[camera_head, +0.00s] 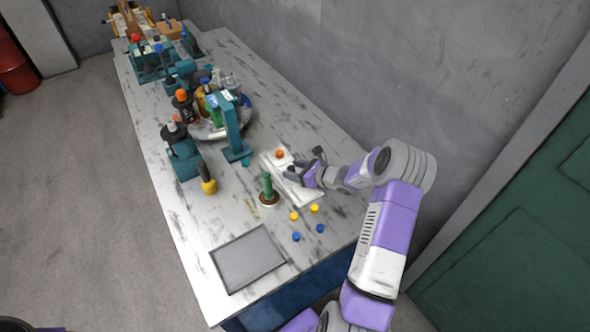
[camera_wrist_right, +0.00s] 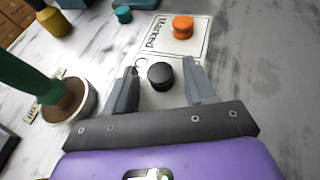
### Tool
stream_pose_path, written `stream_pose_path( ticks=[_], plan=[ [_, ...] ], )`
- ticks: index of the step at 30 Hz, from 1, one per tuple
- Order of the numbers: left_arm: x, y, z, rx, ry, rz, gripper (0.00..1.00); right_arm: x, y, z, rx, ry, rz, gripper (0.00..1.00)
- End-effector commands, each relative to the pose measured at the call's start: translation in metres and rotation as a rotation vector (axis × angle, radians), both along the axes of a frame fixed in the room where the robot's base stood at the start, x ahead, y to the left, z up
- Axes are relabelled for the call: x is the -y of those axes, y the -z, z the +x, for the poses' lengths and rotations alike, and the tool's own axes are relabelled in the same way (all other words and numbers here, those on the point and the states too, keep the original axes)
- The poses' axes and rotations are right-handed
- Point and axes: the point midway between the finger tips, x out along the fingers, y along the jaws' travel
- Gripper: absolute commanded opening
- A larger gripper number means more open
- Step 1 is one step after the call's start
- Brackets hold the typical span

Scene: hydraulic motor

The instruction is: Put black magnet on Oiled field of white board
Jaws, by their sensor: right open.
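The black magnet (camera_wrist_right: 160,76) is a short round knob between the two open fingers of my right gripper (camera_wrist_right: 160,80) in the right wrist view. No finger visibly touches it. It stands on or just above the white board (camera_wrist_right: 150,42). The field label beside it is mostly hidden; only its first curved letter shows. In the head view my right gripper (camera_head: 300,173) is over the white board (camera_head: 312,196), and I cannot make out the black magnet there. The Oiled label is not readable. My left gripper is not in view.
A green-handled tool in a round holder (camera_head: 268,190) stands left of the board. Yellow magnets (camera_head: 315,208) and blue magnets (camera_head: 320,228) lie in front. A grey tray (camera_head: 247,260) is at the near end. A teal press (camera_head: 233,130) and a turntable stand farther back.

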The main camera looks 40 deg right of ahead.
Motion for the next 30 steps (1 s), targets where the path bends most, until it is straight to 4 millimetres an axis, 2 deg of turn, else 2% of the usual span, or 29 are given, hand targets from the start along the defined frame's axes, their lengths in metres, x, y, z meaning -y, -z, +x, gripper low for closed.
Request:
stream_pose_path(
  ticks=[5,21,25,30],
  plan=[
    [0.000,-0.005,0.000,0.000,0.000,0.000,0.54,0.000,-0.005,0.000,0.000,0.000,0.000,0.55],
    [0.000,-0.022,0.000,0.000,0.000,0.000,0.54,0.027,-0.044,-0.092,-0.001,0.002,0.000,0.55],
    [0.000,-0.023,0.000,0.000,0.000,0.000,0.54,0.030,-0.049,-0.103,0.000,0.002,-0.001,0.55],
    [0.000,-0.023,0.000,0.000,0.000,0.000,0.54,0.031,-0.050,-0.107,0.000,0.000,0.000,0.55]
  ],
)
